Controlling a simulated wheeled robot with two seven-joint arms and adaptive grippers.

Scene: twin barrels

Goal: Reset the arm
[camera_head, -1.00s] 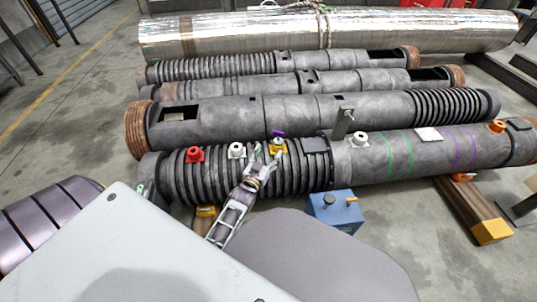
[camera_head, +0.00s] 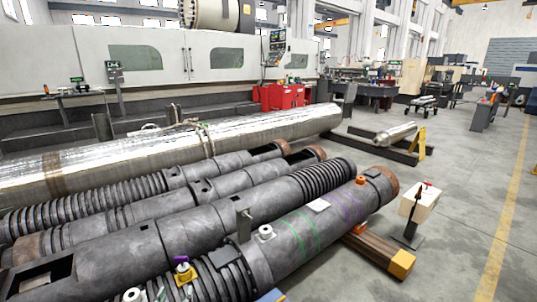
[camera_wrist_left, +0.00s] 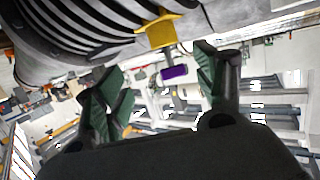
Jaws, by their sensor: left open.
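My left gripper (camera_wrist_left: 160,62) shows in the left wrist view, with its two green-padded fingers spread wide and nothing held. Between and beyond the fingers sits a yellow fitting (camera_wrist_left: 160,30) on the ribbed barrel (camera_wrist_left: 80,25), with a purple block (camera_wrist_left: 174,73) on it. I cannot tell how far the fingers are from it. In the head view the yellow fitting (camera_head: 186,276) and purple block (camera_head: 180,260) are on the nearest grey barrel (camera_head: 285,245) at the bottom. I cannot make out either gripper in the head view. My right gripper is in neither view.
More grey barrels (camera_head: 200,222) and a long shiny cylinder (camera_head: 110,165) lie behind the nearest barrel. A white cap (camera_head: 265,232) stands on the nearest barrel. A wooden beam with a yellow end (camera_head: 401,263) lies beneath it. The floor (camera_head: 460,190) at right is mostly clear.

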